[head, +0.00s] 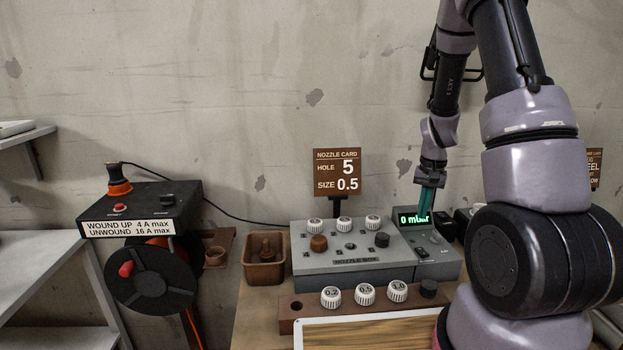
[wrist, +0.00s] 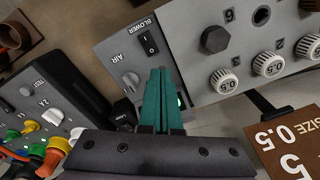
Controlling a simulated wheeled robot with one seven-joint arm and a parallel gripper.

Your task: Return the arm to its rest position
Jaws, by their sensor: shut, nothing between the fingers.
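I cannot tell whether the fingertips touch the panel. My arm rises from the gripper and fills the right side of the head view.
A nozzle card (head: 337,172) reads hole 5, size 0.5. A wooden rack (head: 311,309) with white caps is in front of the box. A brown bin (head: 265,262) and a cable reel (head: 151,281) are to the left. Coloured plugs (wrist: 38,150) show in the wrist view.

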